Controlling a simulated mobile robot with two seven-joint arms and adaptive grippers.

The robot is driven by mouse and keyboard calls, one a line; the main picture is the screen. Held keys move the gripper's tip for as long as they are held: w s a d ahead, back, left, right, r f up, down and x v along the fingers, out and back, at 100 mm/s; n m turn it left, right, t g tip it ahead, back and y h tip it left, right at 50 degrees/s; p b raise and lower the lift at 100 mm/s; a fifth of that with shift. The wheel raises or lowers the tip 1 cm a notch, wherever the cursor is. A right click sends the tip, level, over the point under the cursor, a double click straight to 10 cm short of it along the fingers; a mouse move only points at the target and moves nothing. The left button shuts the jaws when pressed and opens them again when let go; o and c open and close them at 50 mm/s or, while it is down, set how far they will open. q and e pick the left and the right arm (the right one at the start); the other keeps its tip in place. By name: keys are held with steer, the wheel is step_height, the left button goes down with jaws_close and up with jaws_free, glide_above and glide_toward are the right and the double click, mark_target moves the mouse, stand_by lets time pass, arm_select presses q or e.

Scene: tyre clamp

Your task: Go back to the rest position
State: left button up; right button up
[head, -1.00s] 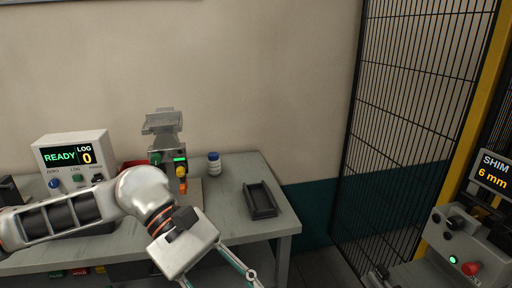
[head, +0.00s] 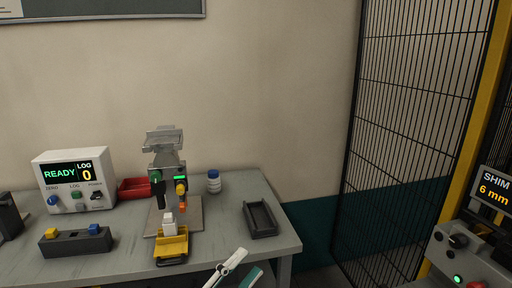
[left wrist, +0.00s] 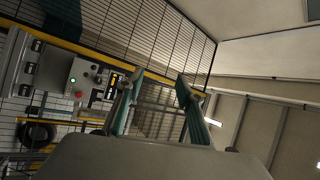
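My left gripper (head: 236,274) shows at the bottom edge of the head view, in front of the bench, with only parts of its fingers in the picture. In the left wrist view its two teal fingers stand apart with nothing between them (left wrist: 160,88), so it is open and empty. It touches nothing that I can see. My right gripper is in neither view.
The grey bench (head: 210,249) carries a display box (head: 75,181), a press-like fixture (head: 165,165), a yellow tray (head: 172,246), a block with coloured buttons (head: 76,241), a white bottle (head: 214,182) and a dark tray (head: 261,219). A mesh fence (head: 415,120) and control panel (head: 470,252) stand right.

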arm_select(q)
steer(key=s+a+f+n+y, duration=0.1)
steer(key=a+f+n+y, duration=0.35)
steer(key=f, duration=0.35)
steer(key=s+a+f+n+y, duration=0.1)
steer(key=a+f+n+y, duration=0.4)
steer(key=f, duration=0.4)
steer(key=s+a+f+n+g+y, duration=0.1)
steer(key=s+a+f+n, duration=0.3)
steer(key=f, duration=0.5)
steer(key=s+a+f+n+g+y, duration=0.2)
steer(key=s+a+f+n+g, duration=0.1)
steer(key=s+f, duration=0.6)
steer(key=shift+a+n+g, duration=0.4)
steer(key=shift+a+n, duration=0.1)
steer(key=shift+n, duration=0.55)
steer(key=shift+c, duration=0.4)
